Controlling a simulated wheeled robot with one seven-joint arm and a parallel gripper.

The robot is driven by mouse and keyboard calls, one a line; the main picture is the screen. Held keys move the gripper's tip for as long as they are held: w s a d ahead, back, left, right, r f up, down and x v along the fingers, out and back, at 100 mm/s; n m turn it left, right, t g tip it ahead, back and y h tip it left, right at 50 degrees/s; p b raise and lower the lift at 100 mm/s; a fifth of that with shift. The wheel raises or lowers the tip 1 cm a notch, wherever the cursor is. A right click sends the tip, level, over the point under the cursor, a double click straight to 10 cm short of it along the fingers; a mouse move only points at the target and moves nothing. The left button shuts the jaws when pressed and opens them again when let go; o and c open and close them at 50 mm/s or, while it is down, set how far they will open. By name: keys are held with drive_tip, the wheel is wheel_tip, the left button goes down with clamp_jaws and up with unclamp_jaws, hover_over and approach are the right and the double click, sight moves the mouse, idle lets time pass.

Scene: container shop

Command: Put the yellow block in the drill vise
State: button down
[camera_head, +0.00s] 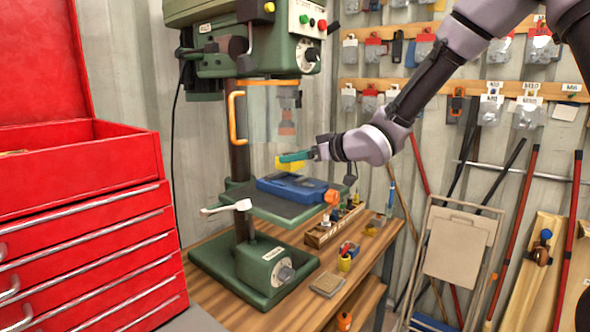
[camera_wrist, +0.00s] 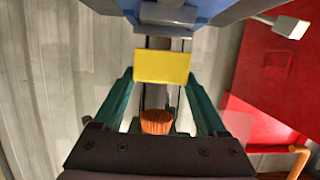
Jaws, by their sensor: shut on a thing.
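The yellow block (camera_head: 288,165) is held between the green fingers of my gripper (camera_head: 293,157). In the wrist view the block (camera_wrist: 162,66) spans the gap between the two fingertips. The blue drill vise (camera_head: 290,188) with its orange handle (camera_head: 331,196) sits on the drill press table. The block is in the air above the vise, with a gap between them. In the wrist view part of the blue vise (camera_wrist: 235,10) shows beyond the block, at the top edge. The inside of the vise jaws is not clear in the head view.
The green drill press (camera_head: 245,60) has a clear guard with an orange handle (camera_head: 234,118) close behind my gripper. A red tool chest (camera_head: 80,190) stands at left.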

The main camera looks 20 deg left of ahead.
sight(298, 168)
drive_tip(key=shift+w+a, duration=0.15)
drive_tip(key=shift+a, duration=0.35)
drive_tip(key=shift+d+f, duration=0.1)
drive_tip(key=shift+f, duration=1.55)
drive_tip(key=shift+f, duration=0.1)
unclamp_jaws()
drive_tip(key=shift+f, duration=0.15)
